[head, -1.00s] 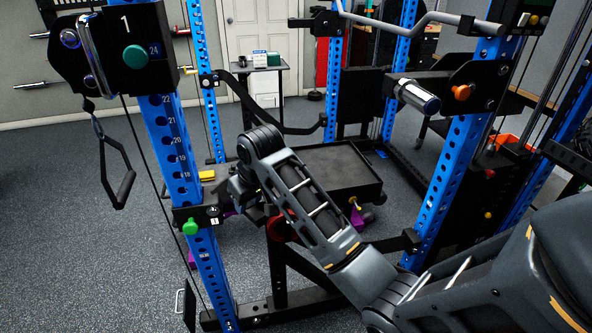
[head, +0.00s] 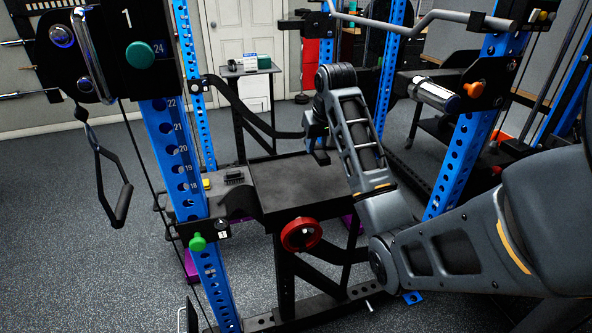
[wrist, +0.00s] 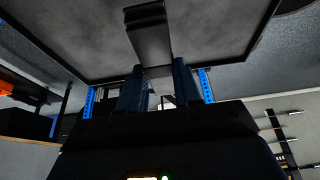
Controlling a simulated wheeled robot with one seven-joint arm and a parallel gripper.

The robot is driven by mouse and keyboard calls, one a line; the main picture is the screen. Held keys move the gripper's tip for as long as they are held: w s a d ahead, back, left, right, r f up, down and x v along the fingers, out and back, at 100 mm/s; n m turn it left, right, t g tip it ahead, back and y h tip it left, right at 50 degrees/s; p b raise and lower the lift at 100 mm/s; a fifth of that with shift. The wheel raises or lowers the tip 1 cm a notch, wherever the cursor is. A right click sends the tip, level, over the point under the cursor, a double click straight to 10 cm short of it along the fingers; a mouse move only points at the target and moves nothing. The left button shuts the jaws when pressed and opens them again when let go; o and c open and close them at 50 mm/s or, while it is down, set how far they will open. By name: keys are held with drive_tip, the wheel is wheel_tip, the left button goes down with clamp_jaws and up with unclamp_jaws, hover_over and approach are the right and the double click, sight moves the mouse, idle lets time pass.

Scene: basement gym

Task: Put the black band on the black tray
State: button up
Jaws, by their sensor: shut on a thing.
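The black tray (head: 285,195) is a dark, flat, low-rimmed top in the middle of the rack. My gripper (head: 318,150) is above its back right part in the head view, partly hidden by my wrist. In the wrist view, my gripper's fingers (wrist: 158,88) are shut on the black band (wrist: 148,38), a dark flat strip that extends out over the grey tray surface (wrist: 85,45). I cannot tell whether the band touches the tray.
Blue rack posts (head: 178,165) stand left and right of the tray. A red knob (head: 301,234) is at its front. A small dark block (head: 233,180) lies left of the tray. A side table (head: 249,70) stands behind. The tray's left and front parts are clear.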

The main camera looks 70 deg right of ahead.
hover_over(291, 177)
drive_tip(key=s+a, duration=0.1)
wheel_tip(291, 177, down, 4)
drive_tip(key=shift+p, duration=0.35)
drive_tip(key=shift+a+f, duration=0.15)
drive_tip(key=shift+f, duration=1.95)
drive_tip(key=shift+f, duration=0.1)
drive_tip(key=o, duration=1.1)
drive_tip(key=shift+c, duration=0.2)
drive_tip(key=v, duration=1.2)
drive_tip(key=shift+w, duration=0.1)
